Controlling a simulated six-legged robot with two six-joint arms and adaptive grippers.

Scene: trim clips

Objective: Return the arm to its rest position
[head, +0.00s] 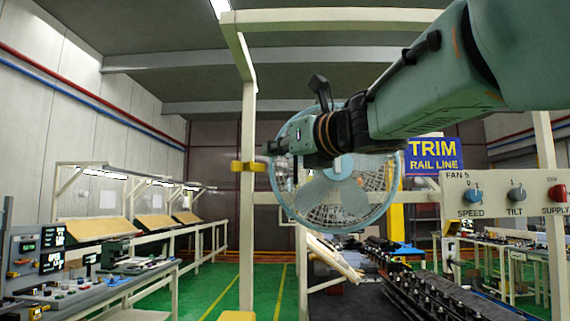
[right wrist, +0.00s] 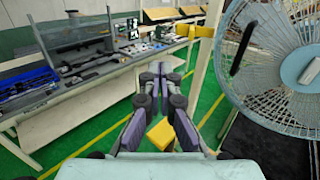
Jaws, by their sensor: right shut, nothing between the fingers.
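My right arm (head: 440,95) comes in from the upper right of the head view, raised and stretched across to the left. Its gripper (head: 268,148) points left, in front of the round fan as seen from the head. In the right wrist view the two dark fingers of this gripper (right wrist: 158,70) are together at the tips, with nothing between them. My left gripper is in neither view.
A large caged fan (head: 345,175) stands behind the gripper; it fills the right of the wrist view (right wrist: 290,70). A cream post (head: 247,200) with a yellow clamp (head: 249,166) is close by. A fan control panel (head: 510,196) is at right. Green floor lies open at lower left.

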